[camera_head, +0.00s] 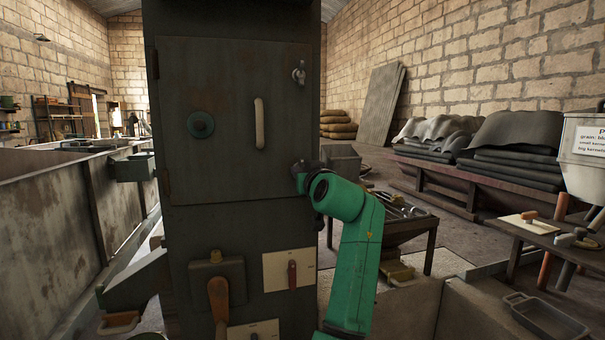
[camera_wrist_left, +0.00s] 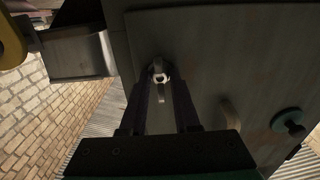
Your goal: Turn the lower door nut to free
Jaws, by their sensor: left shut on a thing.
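The grey cabinet door (camera_head: 225,120) stands closed in front of me. The upper door nut (camera_head: 298,73), a small wing shape, sits at the door's upper right edge. The lower door nut (camera_wrist_left: 160,76) shows in the left wrist view as a pale wing nut between my left gripper's fingers (camera_wrist_left: 162,92). In the head view my left gripper (camera_head: 304,172) is at the door's lower right edge and hides that nut. It is shut on the nut. My right gripper is in neither view.
The door carries a pale upright handle (camera_head: 259,123) and a round teal knob (camera_head: 201,124). Below it are a lever (camera_head: 218,300) and a switch plate (camera_head: 290,269). A dark table (camera_head: 400,228) with metal parts stands behind my arm at the right.

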